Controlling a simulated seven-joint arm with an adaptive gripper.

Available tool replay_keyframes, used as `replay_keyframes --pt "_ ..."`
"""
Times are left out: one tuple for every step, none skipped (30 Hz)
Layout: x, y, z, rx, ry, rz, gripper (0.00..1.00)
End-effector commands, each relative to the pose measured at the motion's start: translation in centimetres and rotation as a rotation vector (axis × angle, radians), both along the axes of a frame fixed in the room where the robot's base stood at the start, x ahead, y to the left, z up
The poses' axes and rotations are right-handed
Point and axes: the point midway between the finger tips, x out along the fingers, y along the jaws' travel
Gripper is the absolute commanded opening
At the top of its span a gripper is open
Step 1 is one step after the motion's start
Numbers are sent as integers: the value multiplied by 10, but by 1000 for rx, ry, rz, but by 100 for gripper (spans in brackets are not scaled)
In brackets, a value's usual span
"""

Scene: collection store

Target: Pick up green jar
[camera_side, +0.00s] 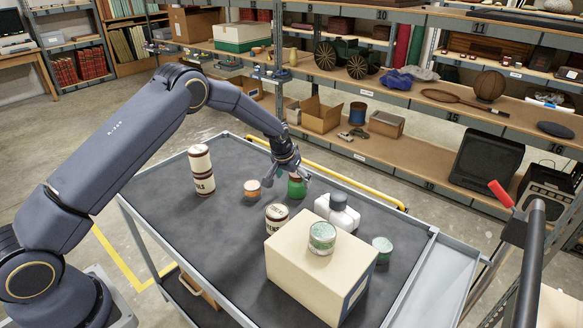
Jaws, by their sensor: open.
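A green jar (297,188) stands on the dark top of the cart (160,208), near its far edge. My gripper (287,180) is open and points down right at the jar. Its fingers cover the upper part of the jar. One finger is at the jar's left and one at its upper right. I cannot tell whether they touch it or are around it.
A tall stacked container (201,170) stands left.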

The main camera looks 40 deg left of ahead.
Motion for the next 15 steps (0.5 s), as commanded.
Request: replay_keyframes --pt "4 -1 -9 0 2 -1 91" --pt "7 -2 -13 0 2 -1 91" --pt "11 -3 -18 0 2 -1 91" --pt "14 -3 -22 0 1 -1 91" --pt "15 -2 -26 1 2 0 91" --pt "17 -2 -30 0 1 0 91" --pt "18 -2 -33 0 1 0 91" --pt "19 -2 -35 0 1 0 91" --pt "20 -1 -36 0 0 0 91" --pt "20 -1 -37 0 0 0 91" --pt "20 -1 -37 0 0 0 91" --pt "20 -1 -37 0 0 0 91" --pt "20 -1 -37 0 0 0 91" --pt "20 -1 -37 0 0 0 91" --pt "20 -1 -37 0 0 0 91"
